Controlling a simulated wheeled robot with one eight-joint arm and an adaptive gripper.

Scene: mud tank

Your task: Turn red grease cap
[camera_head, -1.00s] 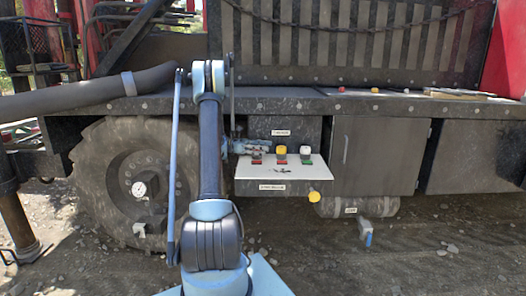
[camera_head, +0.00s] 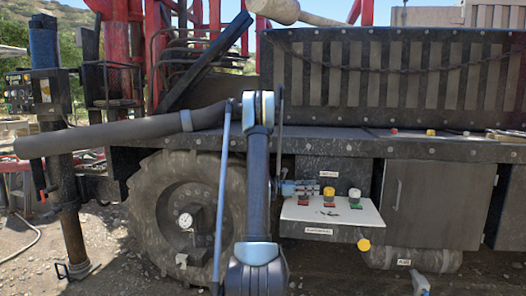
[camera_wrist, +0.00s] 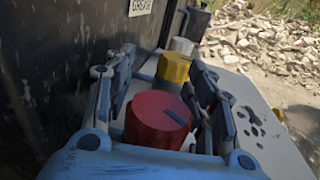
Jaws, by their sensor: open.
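The red grease cap (camera_wrist: 158,120) is a round knob with a dark slot, close up in the wrist view. My gripper (camera_wrist: 163,64) is open, with one finger on each side of the red cap. I cannot tell whether the fingers touch it. In the head view my gripper (camera_head: 302,187) is at the left end of a white shelf (camera_head: 350,213) and hides the red cap. A yellow cap (camera_wrist: 173,67) and a white cap (camera_wrist: 182,46) stand in line beyond the red one; the head view also shows the yellow cap (camera_head: 329,191) and white cap (camera_head: 354,193).
A dark tank wall with a label (camera_wrist: 141,7) rises close on the left in the wrist view. A yellow knob (camera_head: 364,244) hangs below the shelf. A large wheel (camera_head: 185,205) stands left of my arm. Small coloured caps (camera_head: 431,132) sit on the deck above.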

